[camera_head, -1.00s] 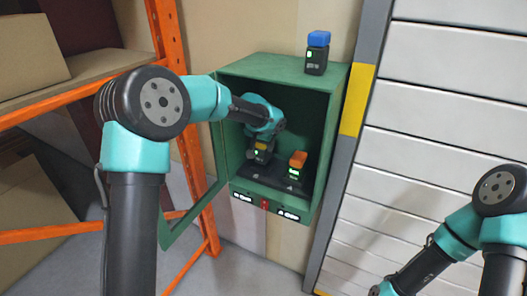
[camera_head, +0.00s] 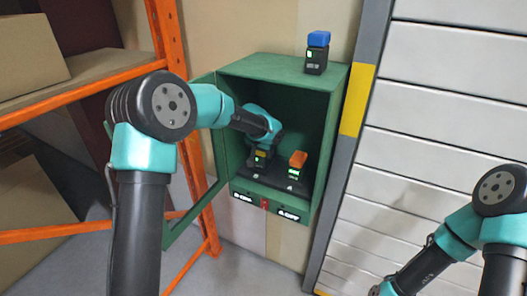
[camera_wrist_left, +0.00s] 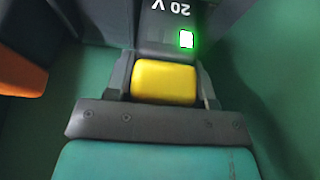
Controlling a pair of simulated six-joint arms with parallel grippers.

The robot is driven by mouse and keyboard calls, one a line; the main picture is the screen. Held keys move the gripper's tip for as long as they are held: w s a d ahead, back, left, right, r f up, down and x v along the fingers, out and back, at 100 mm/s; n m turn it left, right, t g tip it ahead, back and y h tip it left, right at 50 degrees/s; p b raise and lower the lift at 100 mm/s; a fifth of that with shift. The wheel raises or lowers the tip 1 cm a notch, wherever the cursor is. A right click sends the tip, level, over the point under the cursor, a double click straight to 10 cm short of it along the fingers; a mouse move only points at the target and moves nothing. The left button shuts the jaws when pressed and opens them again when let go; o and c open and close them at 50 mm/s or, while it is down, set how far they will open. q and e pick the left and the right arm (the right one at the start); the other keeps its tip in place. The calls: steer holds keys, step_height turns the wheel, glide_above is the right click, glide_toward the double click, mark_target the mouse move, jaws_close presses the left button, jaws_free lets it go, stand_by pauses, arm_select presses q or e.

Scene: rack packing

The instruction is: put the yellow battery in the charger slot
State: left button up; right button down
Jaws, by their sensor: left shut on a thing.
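The yellow battery (camera_head: 262,154) has a yellow cap and a dark body; it is inside the green cabinet. In the left wrist view its yellow cap (camera_wrist_left: 164,82) sits between the fingers, with a lit green indicator and "20 V" on the body. My left gripper (camera_head: 261,146) is shut on it from above. The battery is over the left part of the black charger (camera_head: 270,178); I cannot tell whether it is seated, as its lower end is unclear.
An orange-capped battery (camera_head: 298,159) stands on the charger's right side, close beside my left gripper. A blue-capped battery (camera_head: 317,52) stands on top of the green cabinet (camera_head: 270,68). The cabinet walls surround my left gripper, and its open door (camera_head: 196,208) is at the left.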

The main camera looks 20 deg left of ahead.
arm_select(q)
steer(key=o, duration=1.2)
steer(key=shift+v, duration=3.85)
